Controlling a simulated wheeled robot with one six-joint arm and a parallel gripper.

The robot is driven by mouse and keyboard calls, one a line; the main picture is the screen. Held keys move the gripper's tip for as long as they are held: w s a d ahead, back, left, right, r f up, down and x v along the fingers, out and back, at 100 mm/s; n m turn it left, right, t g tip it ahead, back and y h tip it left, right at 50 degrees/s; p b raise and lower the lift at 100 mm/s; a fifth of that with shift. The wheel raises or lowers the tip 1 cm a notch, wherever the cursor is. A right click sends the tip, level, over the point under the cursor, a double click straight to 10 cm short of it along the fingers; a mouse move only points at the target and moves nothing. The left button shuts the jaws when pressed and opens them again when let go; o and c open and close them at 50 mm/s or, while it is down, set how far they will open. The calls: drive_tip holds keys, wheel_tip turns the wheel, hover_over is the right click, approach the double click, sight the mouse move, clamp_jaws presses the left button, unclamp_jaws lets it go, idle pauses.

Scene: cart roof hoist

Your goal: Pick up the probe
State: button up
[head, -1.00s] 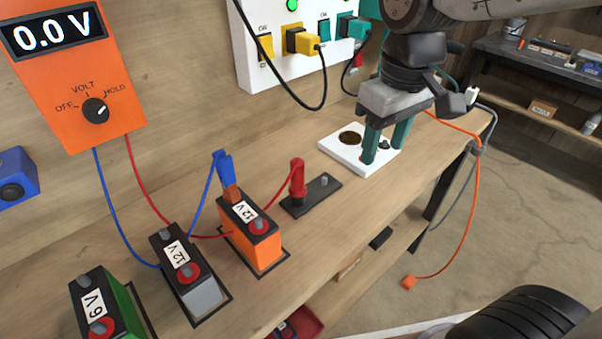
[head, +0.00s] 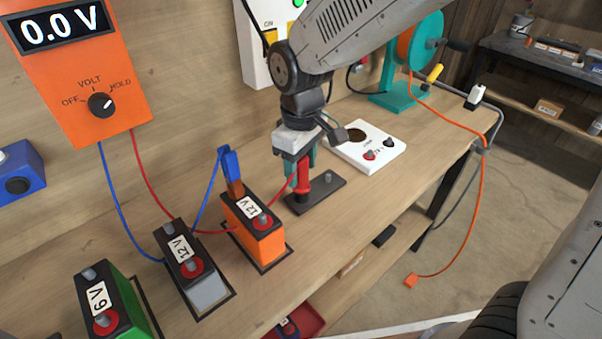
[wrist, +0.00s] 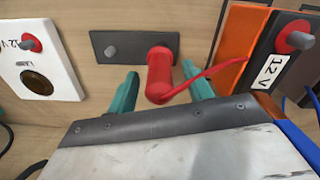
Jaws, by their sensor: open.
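The red probe (head: 304,184) stands upright on a dark holder plate (head: 328,194) on the bench, with a red lead attached. It also shows in the wrist view (wrist: 159,72), where its holder plate (wrist: 112,46) lies beyond it. My gripper (head: 301,164) is directly above the plate, over the probe's upper part. In the wrist view its open green fingers (wrist: 160,90) are on either side of the probe, with visible gaps. In the head view the gripper hides the probe's top.
The orange 12 V battery (head: 251,225) stands just left of the holder, with a blue probe (head: 231,166) at its top. A white panel (head: 372,150) lies to the right, and a turquoise reel (head: 421,50) stands behind. An orange voltmeter (head: 77,75) reads 0.0 V.

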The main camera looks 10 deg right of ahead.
drive_tip(key=shift+f, duration=0.6)
drive_tip(key=c, duration=1.1)
drive_tip(key=shift+r, duration=0.2)
